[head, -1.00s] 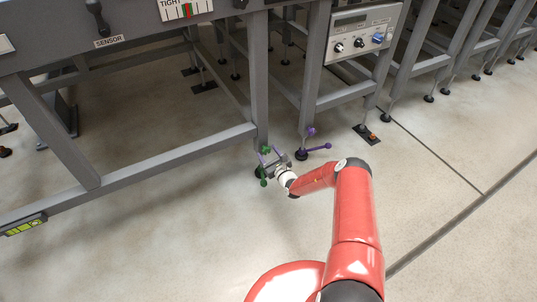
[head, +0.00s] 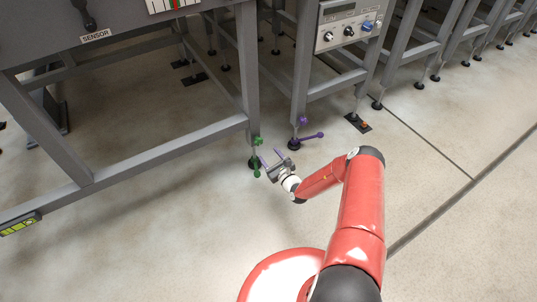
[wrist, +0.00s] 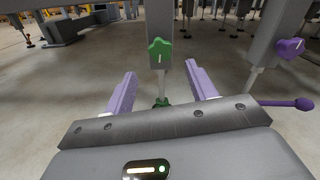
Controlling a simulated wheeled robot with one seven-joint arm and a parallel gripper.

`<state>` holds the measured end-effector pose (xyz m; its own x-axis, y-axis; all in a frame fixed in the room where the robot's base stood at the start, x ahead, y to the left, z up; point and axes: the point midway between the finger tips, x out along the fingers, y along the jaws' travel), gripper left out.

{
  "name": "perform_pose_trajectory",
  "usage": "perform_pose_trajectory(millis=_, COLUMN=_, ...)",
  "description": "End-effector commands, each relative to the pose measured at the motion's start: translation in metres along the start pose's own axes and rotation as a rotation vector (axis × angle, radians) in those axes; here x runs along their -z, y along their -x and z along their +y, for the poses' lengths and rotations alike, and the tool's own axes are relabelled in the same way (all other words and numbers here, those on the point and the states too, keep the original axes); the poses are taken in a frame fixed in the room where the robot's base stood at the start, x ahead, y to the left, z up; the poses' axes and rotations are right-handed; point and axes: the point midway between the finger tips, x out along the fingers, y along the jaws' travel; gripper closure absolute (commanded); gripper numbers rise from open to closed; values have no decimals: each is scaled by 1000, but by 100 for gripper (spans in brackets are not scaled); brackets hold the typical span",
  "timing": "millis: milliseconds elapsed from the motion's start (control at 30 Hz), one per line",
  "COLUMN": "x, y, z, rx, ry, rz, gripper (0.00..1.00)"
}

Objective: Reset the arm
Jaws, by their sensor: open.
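My gripper (head: 272,157) is at the end of my red arm, low near the floor. Its two purple fingers are apart, and nothing is held between them. It is just right of a table leg that carries a green knob (head: 257,140) and a green lower handle (head: 256,169). In the wrist view my gripper (wrist: 163,79) faces this leg, with the green knob (wrist: 159,51) showing between and beyond the fingers. The green foot part (wrist: 161,102) is partly hidden behind my gripper body.
Right of the gripper is another leg with a purple knob (head: 303,120) and purple handle (head: 312,136). A grey table frame (head: 135,157) with a spirit level (head: 20,224) is at left. A control panel (head: 347,29) is above right. Floor at right is open.

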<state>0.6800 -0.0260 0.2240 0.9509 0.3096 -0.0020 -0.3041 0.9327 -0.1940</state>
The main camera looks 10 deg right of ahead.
Motion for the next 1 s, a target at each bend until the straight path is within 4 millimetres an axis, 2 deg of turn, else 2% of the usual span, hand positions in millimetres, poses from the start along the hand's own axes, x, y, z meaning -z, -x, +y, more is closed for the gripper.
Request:
perform_pose_trajectory(millis=367, x=-1, y=-1, z=0, rx=-2, ry=1, rz=-1, gripper=44)
perform_pose_trajectory(millis=467, x=-14, y=-5, z=1, rx=-33, ry=23, rz=-19, gripper=44)
perform_pose_trajectory(millis=567, x=-51, y=-15, z=5, rx=-126, ry=87, rz=-67, gripper=44)
perform_pose_trajectory(millis=733, x=-146, y=-25, z=31, rx=-399, ry=278, rz=-178, gripper=44)
perform_pose_trajectory(millis=867, x=-213, y=-15, z=56, rx=-617, ry=442, rz=-239, gripper=44)
perform_pose_trajectory(millis=1000, x=-273, y=10, z=82, rx=-835, ry=628, rz=-278, gripper=44)
